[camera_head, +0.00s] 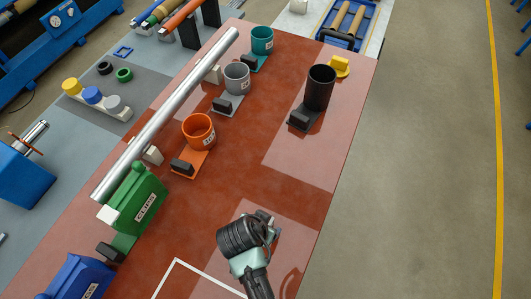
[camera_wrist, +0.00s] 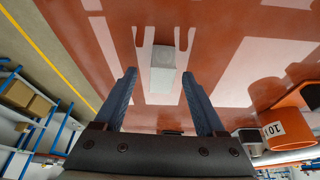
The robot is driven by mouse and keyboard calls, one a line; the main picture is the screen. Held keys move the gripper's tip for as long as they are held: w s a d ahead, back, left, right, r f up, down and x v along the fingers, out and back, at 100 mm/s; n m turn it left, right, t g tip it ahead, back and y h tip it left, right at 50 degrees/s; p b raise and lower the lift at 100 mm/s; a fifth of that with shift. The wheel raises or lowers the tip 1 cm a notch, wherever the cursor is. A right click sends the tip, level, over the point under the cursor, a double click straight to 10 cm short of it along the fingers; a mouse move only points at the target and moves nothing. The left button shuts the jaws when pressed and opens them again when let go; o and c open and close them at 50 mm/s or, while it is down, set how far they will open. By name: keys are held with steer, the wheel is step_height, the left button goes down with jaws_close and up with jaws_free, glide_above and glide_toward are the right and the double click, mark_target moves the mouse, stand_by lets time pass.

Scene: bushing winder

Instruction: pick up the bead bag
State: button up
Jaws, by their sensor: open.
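A small pale grey block-like object (camera_wrist: 163,68), which I take to be the bead bag, stands on the red-brown table in the wrist view. It has a faint round mark on one face. My gripper (camera_wrist: 159,76) is open, with its two blue fingers on either side of this object in the picture. I see no contact, and cannot tell the remaining gap in depth. In the head view my gripper (camera_head: 268,226) is over the table's near right part and its wrist hides most of what is below it.
A long metal bar (camera_head: 170,110) lies along the left on pale supports. Orange (camera_head: 198,131), grey (camera_head: 237,78), teal (camera_head: 262,40) and black (camera_head: 319,88) cups stand beyond my gripper. A green container (camera_head: 138,200) stands left. The table right of the gripper looks clear.

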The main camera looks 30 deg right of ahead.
steer(key=shift+x, duration=0.8)
steer(key=shift+w, duration=0.15)
jaws_close()
